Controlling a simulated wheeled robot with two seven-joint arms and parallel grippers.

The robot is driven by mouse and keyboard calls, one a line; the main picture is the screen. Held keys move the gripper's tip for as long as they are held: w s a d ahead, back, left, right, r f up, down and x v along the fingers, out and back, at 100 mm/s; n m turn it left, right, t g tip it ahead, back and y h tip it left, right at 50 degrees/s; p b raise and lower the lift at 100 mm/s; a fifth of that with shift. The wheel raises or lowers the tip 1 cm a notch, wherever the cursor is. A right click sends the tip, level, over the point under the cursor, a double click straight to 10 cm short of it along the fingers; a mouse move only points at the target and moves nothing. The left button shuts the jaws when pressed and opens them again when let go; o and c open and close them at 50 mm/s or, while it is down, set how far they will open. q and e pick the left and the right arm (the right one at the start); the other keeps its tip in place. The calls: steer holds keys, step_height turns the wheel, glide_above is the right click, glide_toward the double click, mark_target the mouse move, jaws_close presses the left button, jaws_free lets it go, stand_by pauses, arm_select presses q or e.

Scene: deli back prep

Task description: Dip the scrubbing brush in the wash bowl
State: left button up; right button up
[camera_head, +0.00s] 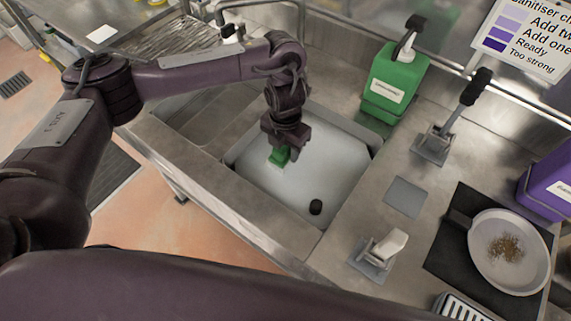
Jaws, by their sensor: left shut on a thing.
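My left gripper (283,147) points down over the pale basin of the sink, which looks like the wash bowl (345,185). It is shut on a green block-shaped thing, which looks like the scrubbing brush (278,157), with a pale lower edge. The fingers hide part of the brush. The brush is inside the basin's outline, toward its left side. I cannot tell whether its underside touches the basin's pale surface. A small black round thing (316,207) shows in the front part of the basin. My right gripper is not in view.
A green dispenser bottle (397,82) stands behind the basin. On the right counter are a black-handled tool in a metal holder (432,148), a white-topped thing on a grey base (385,247), a plate with brown bits (490,270) and a purple container (548,185).

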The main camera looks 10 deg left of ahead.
arm_select(q)
steer(key=shift+r+p, duration=1.65)
steer(key=shift+r, duration=0.45)
step_height(320, 180, up, 5)
steer(key=p, duration=0.4)
steer(key=shift+p, duration=0.4)
